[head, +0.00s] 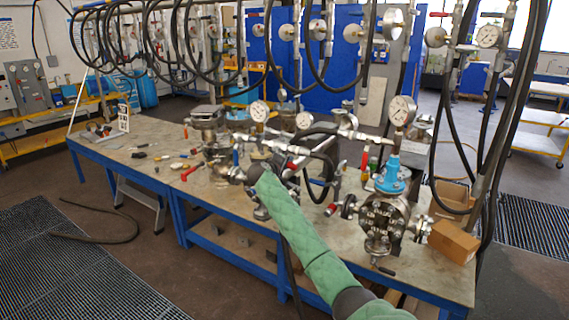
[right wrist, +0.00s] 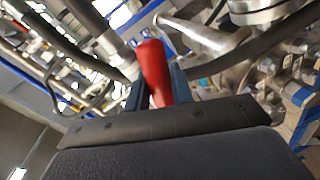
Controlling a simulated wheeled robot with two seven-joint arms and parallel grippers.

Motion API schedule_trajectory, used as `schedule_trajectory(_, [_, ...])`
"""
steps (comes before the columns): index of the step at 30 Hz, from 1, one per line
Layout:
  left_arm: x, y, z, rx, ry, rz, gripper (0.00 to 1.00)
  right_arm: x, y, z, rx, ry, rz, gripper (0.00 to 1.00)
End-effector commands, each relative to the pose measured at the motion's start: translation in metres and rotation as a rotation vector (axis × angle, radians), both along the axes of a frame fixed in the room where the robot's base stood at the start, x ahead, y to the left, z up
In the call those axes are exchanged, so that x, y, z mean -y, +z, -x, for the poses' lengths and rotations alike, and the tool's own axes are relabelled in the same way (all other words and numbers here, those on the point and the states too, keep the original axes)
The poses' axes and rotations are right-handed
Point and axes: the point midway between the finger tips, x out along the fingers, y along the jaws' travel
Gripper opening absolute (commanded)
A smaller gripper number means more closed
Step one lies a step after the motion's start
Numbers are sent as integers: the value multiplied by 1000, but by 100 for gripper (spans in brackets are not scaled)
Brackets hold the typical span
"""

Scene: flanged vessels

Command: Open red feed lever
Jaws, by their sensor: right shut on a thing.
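A red lever (right wrist: 153,70) stands up between the two dark fingers of my right gripper (right wrist: 158,92) in the right wrist view. The fingers are shut on it, one on each side, and its rounded red end rises beyond them. In the head view my right arm, in a green quilted sleeve, reaches up-left to the pipework. My right gripper (head: 267,166) is mostly hidden there behind the dark wrist and among fittings, so the lever's angle is hard to tell. My left gripper is not in view.
Gauges (head: 402,111), valves and pipes crowd around my gripper on the workbench (head: 130,158). A flanged vessel with a blue top (head: 392,178) and a cardboard box (head: 453,241) stand to the right. Black hoses (head: 445,150) hang overhead. The bench's left part holds loose tools.

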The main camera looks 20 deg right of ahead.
Motion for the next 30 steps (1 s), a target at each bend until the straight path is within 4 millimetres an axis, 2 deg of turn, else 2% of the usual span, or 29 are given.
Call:
schedule_trajectory(1, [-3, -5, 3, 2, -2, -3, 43, 0, 9, 0, -28, 1, 25, 0])
schedule_trajectory(6, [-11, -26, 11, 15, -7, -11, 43, 2, 18, 2, -129, 1, 103, 0])
schedule_trajectory(12, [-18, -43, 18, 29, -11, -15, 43, 2, 25, 3, -213, 2, 168, 0])
schedule_trajectory(21, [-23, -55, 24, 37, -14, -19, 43, 2, 30, 3, -270, 3, 214, 0])
schedule_trajectory(30, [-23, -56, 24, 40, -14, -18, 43, 2, 30, 3, -277, 3, 219, 0])
